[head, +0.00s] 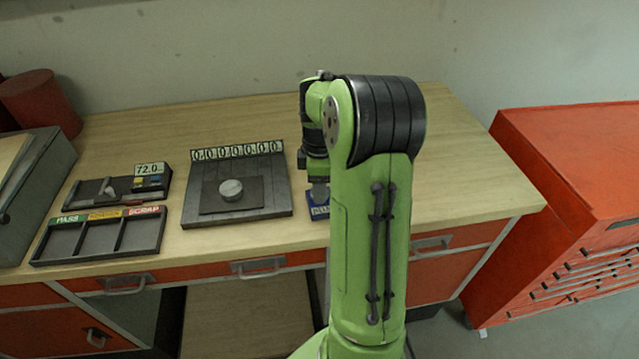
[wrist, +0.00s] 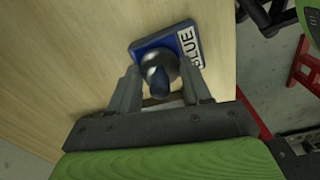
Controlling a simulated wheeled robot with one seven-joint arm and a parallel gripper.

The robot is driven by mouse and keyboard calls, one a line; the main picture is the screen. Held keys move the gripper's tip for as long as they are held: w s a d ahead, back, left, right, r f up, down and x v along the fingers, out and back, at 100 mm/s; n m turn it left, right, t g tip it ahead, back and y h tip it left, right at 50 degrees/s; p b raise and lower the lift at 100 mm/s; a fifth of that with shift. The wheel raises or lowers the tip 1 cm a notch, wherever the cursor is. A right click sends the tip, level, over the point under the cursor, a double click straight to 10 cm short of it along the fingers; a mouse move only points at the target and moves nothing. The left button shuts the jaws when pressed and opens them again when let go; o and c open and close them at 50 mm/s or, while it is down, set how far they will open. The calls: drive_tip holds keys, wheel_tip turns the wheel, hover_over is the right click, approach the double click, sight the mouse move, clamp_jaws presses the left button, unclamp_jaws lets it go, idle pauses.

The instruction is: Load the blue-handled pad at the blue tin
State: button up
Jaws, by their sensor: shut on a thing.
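The blue tin (head: 319,213) stands near the front edge of the workbench, just under my gripper (head: 318,187). In the wrist view the tin (wrist: 151,46) shows its blue rim and a white label reading BLUE. The blue-handled pad (wrist: 156,82) is between my fingers (wrist: 160,76), its dark blue handle toward the camera and a round grey part beyond it. My gripper is shut on it. The pad overlaps the tin's opening in this view; its underside is hidden, so I cannot tell whether it touches inside. In the head view my arm hides the pad.
Left of the tin is a dark plate (head: 270,200) with a round grey piece (head: 231,190) and a number strip. Further left are a small gauge unit (head: 118,190) and a PASS/SCRAP tray (head: 95,240). A red drawer cabinet (head: 570,170) stands right. The bench behind is clear.

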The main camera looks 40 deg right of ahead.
drive_tip(key=shift+f, duration=0.45)
idle(1.1)
wheel_tip(320, 180, up, 7)
drive_tip(key=p, duration=0.6)
drive_tip(key=shift+r, duration=0.15)
drive_tip(key=shift+f, duration=0.2)
idle(0.5)
